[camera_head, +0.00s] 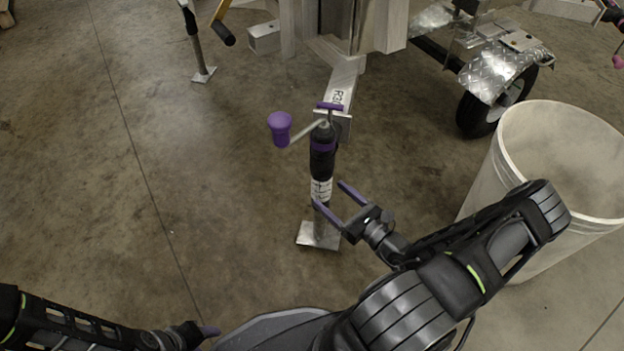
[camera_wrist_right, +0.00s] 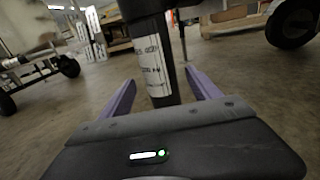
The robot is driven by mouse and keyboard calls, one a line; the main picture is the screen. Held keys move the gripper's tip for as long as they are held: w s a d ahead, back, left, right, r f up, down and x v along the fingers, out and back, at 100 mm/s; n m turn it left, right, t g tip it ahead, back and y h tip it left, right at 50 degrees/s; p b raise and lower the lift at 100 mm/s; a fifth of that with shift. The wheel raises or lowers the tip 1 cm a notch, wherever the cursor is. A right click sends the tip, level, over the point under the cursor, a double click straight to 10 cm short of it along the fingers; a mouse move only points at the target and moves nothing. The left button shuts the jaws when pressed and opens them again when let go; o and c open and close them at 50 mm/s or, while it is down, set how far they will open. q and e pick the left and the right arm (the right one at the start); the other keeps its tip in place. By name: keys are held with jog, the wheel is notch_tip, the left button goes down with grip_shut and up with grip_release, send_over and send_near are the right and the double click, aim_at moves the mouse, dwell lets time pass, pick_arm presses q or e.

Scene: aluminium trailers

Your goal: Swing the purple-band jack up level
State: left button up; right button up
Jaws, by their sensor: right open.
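The purple-band jack (camera_head: 322,160) stands upright at the end of the trailer's tongue, with a purple band near its top and a white label lower down. Its foot plate (camera_head: 318,236) is at or near the floor. A crank with a purple knob (camera_head: 280,128) sticks out to the left. My right gripper (camera_head: 333,195) is open, its purple fingers at the lower tube. In the right wrist view the jack's labelled tube (camera_wrist_right: 152,62) stands between the open fingers (camera_wrist_right: 160,95); contact cannot be told. My left gripper (camera_head: 208,331) is low at the left, apart from the jack, its opening unclear.
A large pale bin (camera_head: 490,180) stands to the right, close to my right arm. A trailer wheel (camera_head: 495,105) under a diamond-plate fender is behind it. Another jack with a yellow handle (camera_head: 200,50) stands at the upper left. The floor left of the jack is clear.

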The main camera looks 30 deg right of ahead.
aim_at(314, 182)
jog(key=shift+w+a+f+b, duration=0.15)
jog(key=shift+w+b, duration=0.15)
jog(key=shift+w, duration=0.3)
jog(key=w+b, duration=0.1)
jog(key=w, duration=0.2)
jog(key=w+a+b, duration=0.1)
jog(key=w, duration=0.1)
jog(key=shift+w, duration=0.75)
jog(key=shift+c, duration=0.3)
jog(key=shift+a, duration=0.1)
grip_shut()
